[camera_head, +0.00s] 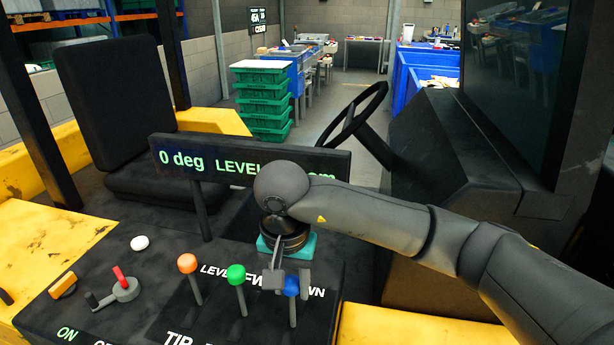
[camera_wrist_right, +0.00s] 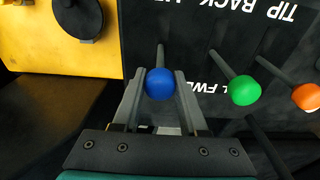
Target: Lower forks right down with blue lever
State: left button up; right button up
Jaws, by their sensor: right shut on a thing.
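The blue lever (camera_head: 291,287) stands at the right of the lever row on the black control panel (camera_head: 250,325). My right gripper (camera_head: 287,283) reaches over from the right and is shut on the blue lever's knob. In the right wrist view the blue knob (camera_wrist_right: 160,83) sits between the two fingers of the right gripper (camera_wrist_right: 160,88). The display (camera_head: 250,163) behind reads "0 deg LEVEL", and its right part is hidden by my right arm. The forks are not in view. My left gripper is not in view.
A green lever (camera_head: 237,276) and an orange lever (camera_head: 188,265) stand left of the blue one. A red lever (camera_head: 121,278) and a white knob (camera_head: 139,243) are farther left. A steering wheel (camera_head: 352,120) and black seat (camera_head: 120,110) lie behind. Green crates (camera_head: 262,100) stand beyond.

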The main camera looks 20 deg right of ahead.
jog(key=shift+c, duration=1)
jog(key=shift+w+d+f+b, duration=0.15)
jog(key=shift+w+d+b, duration=0.4)
jog(key=shift+w+b, duration=0.15)
jog(key=shift+w+d+f+b, duration=0.15)
jog(key=shift+w+d+b, duration=0.4)
jog(key=shift+w, duration=0.25)
jog(key=shift+w+d+b, duration=0.25)
jog(key=shift+w+b, duration=0.1)
jog(key=shift+w, duration=0.2)
jog(key=shift+w+r, duration=0.1)
jog(key=shift+s+a+r+p, duration=0.15)
jog(key=shift+s+a, duration=0.3)
jog(key=shift+s, duration=0.25)
jog(key=shift+s+a+p, duration=0.15)
jog(key=shift+s+a, duration=0.35)
jog(key=shift+s, duration=0.25)
jog(key=shift+s+a+r+p, duration=0.15)
jog(key=shift+s+a, duration=0.3)
jog(key=shift+s, duration=0.25)
jog(key=o, duration=1)
jog(key=shift+f, duration=0.1)
jog(key=shift+c, duration=0.2)
